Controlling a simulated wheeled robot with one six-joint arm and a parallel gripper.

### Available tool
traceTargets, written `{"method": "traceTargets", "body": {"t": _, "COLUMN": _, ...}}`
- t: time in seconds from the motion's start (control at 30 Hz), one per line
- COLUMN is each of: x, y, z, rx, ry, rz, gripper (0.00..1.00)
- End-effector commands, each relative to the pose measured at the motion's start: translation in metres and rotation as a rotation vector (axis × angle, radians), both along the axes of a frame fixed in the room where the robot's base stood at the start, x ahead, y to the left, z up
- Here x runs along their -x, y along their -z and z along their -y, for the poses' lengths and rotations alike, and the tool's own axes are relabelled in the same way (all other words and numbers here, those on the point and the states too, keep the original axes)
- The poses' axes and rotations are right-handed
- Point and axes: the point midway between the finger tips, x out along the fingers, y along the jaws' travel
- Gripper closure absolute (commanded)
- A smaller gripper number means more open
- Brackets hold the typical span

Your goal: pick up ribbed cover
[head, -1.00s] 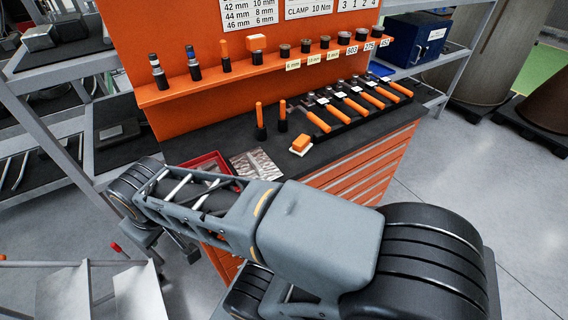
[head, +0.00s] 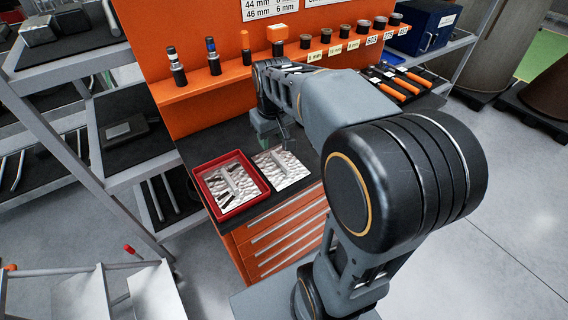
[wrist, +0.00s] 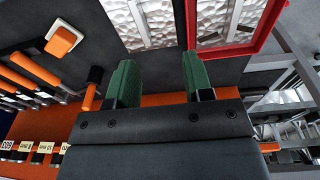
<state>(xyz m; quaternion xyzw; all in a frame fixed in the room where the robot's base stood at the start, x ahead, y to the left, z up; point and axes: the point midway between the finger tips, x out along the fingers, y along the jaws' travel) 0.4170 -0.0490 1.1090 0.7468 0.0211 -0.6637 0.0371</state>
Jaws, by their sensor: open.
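My gripper (wrist: 157,76) is open and empty, its two green finger pads apart over the dark bench top in the wrist view. In the head view my arm reaches over the bench, with its end near the silvery sheet. No part is plainly recognisable as the ribbed cover. A silvery, crinkled sheet with grey raised strips (head: 280,168) lies on the bench; it also shows ahead of the fingers in the wrist view (wrist: 140,22). A similar silvery piece with a grey strip (head: 230,185) lies inside the red tray (head: 197,186) to its left.
An orange tool shelf (head: 225,80) with upright tools stands behind the bench. Orange-handled tools (head: 390,92) lie at the right. An orange block on a white base (wrist: 62,40) shows in the wrist view. Grey shelving (head: 50,125) flanks the left side.

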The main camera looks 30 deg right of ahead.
Motion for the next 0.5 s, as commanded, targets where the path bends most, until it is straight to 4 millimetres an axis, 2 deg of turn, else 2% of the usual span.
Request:
{"method": "traceTargets", "body": {"t": 0.03, "x": -0.013, "y": 0.004, "z": 0.009, "rx": -0.002, "ry": -0.004, "rz": -0.029, "gripper": 0.53}}
{"method": "traceTargets", "body": {"t": 0.1, "x": -0.026, "y": 0.008, "z": 0.019, "rx": -0.006, "ry": -0.012, "rz": -0.061, "gripper": 0.53}}
{"method": "traceTargets", "body": {"t": 0.2, "x": -0.040, "y": 0.014, "z": 0.030, "rx": -0.011, "ry": -0.021, "rz": -0.093, "gripper": 0.53}}
{"method": "traceTargets", "body": {"t": 0.37, "x": -0.050, "y": 0.030, "z": 0.039, "rx": -0.016, "ry": -0.031, "rz": -0.121, "gripper": 0.53}}
{"method": "traceTargets", "body": {"t": 0.5, "x": -0.051, "y": 0.056, "z": 0.040, "rx": -0.018, "ry": -0.032, "rz": -0.126, "gripper": 0.53}}
